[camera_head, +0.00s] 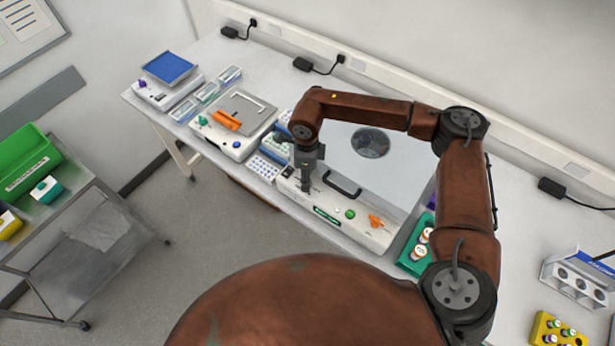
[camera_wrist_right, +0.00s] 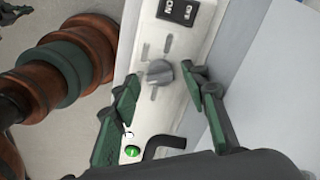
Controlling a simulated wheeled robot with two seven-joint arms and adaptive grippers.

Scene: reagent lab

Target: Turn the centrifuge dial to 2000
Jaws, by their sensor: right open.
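The centrifuge (camera_head: 322,226) is a white box on the bench, with a round lid window (camera_head: 370,143), a black handle (camera_head: 342,184) and a front panel with a dark display and a green button (camera_head: 350,213). In the right wrist view its grey dial (camera_wrist_right: 159,73) has a raised grip, with marks around it on the white panel. My right gripper (camera_wrist_right: 167,77) is open, its two green fingers on either side of the dial. Contact cannot be told. In the head view the right gripper (camera_head: 306,188) points down at the panel's left end and hides the dial. My left gripper is not in view.
A hotplate-like device with an orange part (camera_head: 226,120) and tube racks stand left of the centrifuge. A green rack (camera_head: 411,258) of bottles stands close to its right.

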